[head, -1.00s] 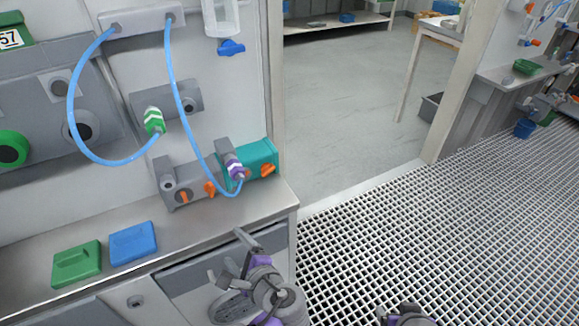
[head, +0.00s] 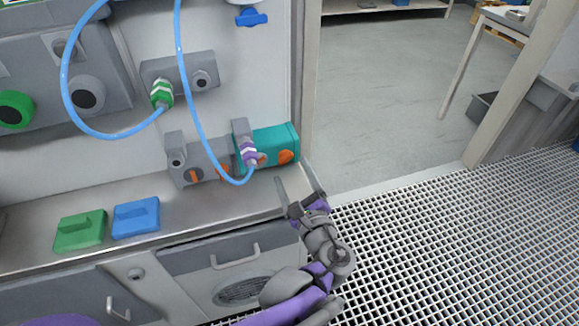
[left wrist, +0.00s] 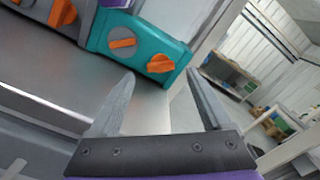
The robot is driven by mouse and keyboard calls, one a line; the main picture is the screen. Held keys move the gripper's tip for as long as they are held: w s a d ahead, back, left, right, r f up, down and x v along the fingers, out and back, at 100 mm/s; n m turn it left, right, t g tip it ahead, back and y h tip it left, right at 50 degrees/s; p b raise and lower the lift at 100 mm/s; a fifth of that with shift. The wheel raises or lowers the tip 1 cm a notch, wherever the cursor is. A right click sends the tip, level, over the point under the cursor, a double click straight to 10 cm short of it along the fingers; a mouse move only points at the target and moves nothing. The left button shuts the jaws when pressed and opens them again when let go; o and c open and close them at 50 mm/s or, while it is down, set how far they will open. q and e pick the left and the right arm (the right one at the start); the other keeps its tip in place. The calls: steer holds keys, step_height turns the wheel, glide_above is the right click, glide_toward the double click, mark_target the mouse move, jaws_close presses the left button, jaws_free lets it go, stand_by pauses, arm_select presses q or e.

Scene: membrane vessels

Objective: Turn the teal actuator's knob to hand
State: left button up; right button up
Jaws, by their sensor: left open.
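The teal actuator (head: 278,138) is a box at the right end of the bench, against the wall. Its orange knob (head: 286,156) faces me at the right of its front. In the left wrist view the teal actuator (left wrist: 150,38) shows the protruding orange knob (left wrist: 162,64) at right and a flatter orange part (left wrist: 122,43) at left. My left gripper (head: 294,174) is open and empty, just in front of and below the knob, fingers pointing toward the actuator. In the wrist view the knob lies beyond the gap between the fingers (left wrist: 160,78), apart from them. My right gripper is out of view.
A grey valve block (head: 198,162) sits further left. Blue (head: 136,218) and green (head: 80,231) blocks lie on the bench (head: 205,200). A door post (head: 306,90) stands right.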

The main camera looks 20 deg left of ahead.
mark_target(286, 161)
arm_select(q)
steer(key=shift+x, duration=1.65)
jaws_close()
steer(key=shift+n, duration=0.3)
steer(key=n+p, duration=0.1)
steer(key=n, duration=0.2)
steer(key=shift+n+p, duration=0.3)
steer(key=shift+p, duration=0.1)
steer(key=shift+f+n+p, duration=0.1)
steer(key=shift+n+p, duration=0.6)
steer(key=shift+n, duration=1.6)
